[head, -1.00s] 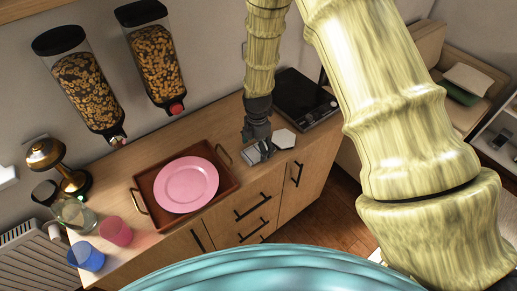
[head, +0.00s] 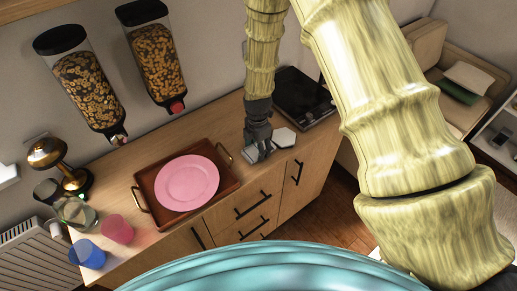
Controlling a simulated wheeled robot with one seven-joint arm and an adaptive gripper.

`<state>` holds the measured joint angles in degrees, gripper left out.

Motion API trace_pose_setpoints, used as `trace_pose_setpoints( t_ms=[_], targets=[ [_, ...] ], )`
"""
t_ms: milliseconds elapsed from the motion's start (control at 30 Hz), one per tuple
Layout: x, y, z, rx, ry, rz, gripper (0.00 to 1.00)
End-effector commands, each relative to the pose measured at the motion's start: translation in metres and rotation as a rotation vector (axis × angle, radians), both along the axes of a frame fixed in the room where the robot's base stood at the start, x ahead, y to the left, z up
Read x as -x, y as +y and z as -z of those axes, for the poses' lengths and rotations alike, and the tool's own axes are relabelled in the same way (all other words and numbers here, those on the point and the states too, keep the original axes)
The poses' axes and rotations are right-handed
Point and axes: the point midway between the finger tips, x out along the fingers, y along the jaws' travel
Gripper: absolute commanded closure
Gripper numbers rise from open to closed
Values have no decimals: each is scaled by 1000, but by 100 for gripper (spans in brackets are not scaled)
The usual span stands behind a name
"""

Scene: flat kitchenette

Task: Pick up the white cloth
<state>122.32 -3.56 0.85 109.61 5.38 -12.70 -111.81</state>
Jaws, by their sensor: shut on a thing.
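My gripper (head: 261,153) points down at the countertop, right of the tray, with its fingers closed on a pale, flat thing that I take to be the white cloth (head: 250,155). The cloth shows on the left of the fingers, at counter level near the front edge. The fingers hide part of it, and I cannot tell whether it is clear of the counter.
A white angular flat piece (head: 285,138) lies just right of the gripper, before a black hob (head: 302,97). A brown tray (head: 228,186) with a pink plate (head: 187,183) is at left. Pink (head: 116,229) and blue (head: 87,254) cups stand farther left.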

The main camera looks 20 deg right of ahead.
Motion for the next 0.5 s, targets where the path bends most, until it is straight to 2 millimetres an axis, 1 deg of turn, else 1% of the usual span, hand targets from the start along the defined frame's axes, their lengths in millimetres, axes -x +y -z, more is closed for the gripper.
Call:
trace_pose_setpoints(
  t_ms=[267,500],
  targets=[
    [-1,0,-7,-1,-2,1,66],
    [-1,0,-30,0,-4,-1,66]
  ],
)
